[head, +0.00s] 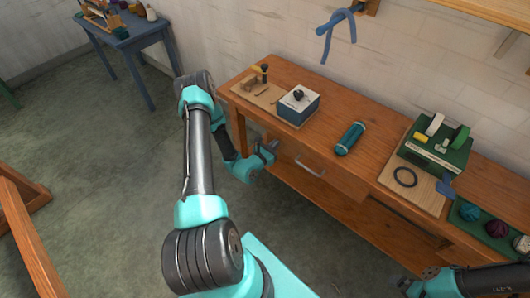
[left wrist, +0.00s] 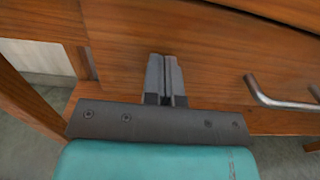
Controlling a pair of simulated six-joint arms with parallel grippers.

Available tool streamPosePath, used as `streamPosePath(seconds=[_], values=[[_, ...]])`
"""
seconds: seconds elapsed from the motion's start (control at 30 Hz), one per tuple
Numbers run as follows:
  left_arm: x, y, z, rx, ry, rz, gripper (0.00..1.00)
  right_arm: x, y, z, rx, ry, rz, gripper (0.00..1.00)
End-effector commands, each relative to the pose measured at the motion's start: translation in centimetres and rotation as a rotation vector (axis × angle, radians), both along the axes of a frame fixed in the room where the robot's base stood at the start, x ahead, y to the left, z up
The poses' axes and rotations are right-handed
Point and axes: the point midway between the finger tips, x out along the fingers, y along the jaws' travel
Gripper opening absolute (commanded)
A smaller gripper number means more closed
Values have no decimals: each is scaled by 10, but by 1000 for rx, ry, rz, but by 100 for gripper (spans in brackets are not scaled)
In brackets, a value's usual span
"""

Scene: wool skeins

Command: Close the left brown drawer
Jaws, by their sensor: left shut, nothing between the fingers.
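The left brown drawer (head: 335,178) is in the workbench front, with a metal bar handle (head: 310,167). In the left wrist view its wooden front (left wrist: 215,65) fills the middle, with the handle (left wrist: 280,98) at the right. I cannot tell how far out the drawer stands. My left gripper (head: 272,146) is shut and empty at the drawer's left part. In the left wrist view its fingertips (left wrist: 163,58) point at the front, left of the handle; contact is unclear. My right gripper (head: 408,287) is partly seen at the bottom right; its fingers are unclear.
On the workbench (head: 370,165) are a blue-and-white box (head: 298,105), a teal skein (head: 350,138), a green box (head: 435,147), a black ring (head: 405,177) and a tray of yarn balls (head: 470,212). A blue table (head: 125,32) stands back left.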

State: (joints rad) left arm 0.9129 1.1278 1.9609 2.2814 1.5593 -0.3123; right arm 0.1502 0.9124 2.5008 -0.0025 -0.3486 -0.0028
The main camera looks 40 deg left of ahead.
Motion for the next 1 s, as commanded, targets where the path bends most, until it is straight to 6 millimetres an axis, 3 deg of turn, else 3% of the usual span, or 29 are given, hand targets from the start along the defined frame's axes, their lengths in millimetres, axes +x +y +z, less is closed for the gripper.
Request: streamPosePath(seconds=[0.6,0.8,1.0], values=[[-110,-12,-2,-10,6,-13,0,0,0,0,0,0,0,100],[-124,-14,-2,-9,6,-15,0,0,0,0,0,0,0,100],[-125,-14,-2,-8,6,-16,0,0,0,0,0,0,0,100]])
